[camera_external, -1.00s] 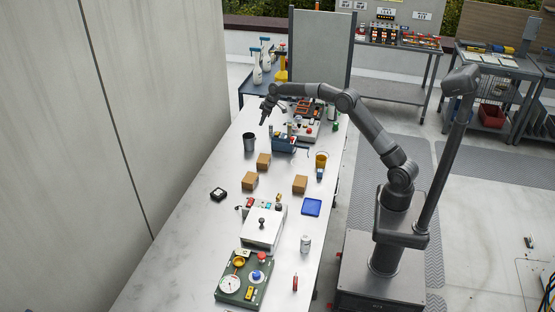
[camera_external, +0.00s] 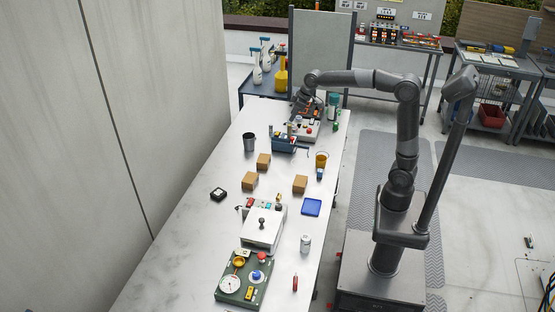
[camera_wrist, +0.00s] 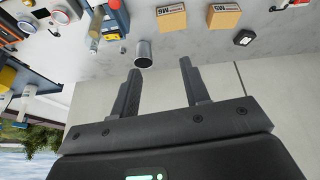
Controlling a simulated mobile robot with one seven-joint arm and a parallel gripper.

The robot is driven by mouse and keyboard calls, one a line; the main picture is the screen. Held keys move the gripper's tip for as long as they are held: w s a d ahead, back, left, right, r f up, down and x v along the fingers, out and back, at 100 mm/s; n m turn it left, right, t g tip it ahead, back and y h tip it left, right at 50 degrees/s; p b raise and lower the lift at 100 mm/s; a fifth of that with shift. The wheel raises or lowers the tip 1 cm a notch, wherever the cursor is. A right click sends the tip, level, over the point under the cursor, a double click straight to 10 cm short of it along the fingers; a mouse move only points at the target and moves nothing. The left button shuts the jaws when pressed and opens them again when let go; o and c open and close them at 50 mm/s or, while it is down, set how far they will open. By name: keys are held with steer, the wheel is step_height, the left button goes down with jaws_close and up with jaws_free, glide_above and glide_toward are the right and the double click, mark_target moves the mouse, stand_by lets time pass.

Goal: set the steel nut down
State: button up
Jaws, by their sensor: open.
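My gripper (camera_external: 297,110) is above the far end of the long white table (camera_external: 190,240), beside a panel with red and orange parts. In the wrist view my gripper (camera_wrist: 157,66) has its two dark fingers spread, with nothing visible between them. I cannot make out the steel nut in either view; it may be too small or hidden among the items. The cup also shows in the wrist view (camera_wrist: 143,54), beyond and apart from the fingertips.
A white device (camera_external: 262,230) and green panel (camera_external: 240,281) occupy the near end. The left strip is mostly clear.

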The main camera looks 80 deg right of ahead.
steer(key=s+a+f, duration=0.2)
steer(key=s, duration=0.8)
steer(key=s+a+f, duration=0.2)
steer(key=s+a, duration=0.1)
steer(key=s, duration=0.7)
steer(key=s+a+f+m, duration=0.1)
steer(key=s+a+f, duration=0.1)
steer(key=s, duration=0.8)
steer(key=shift+s+a+f+t, duration=0.15)
steer(key=shift+a+t, duration=0.25)
steer(key=shift+a, duration=0.3)
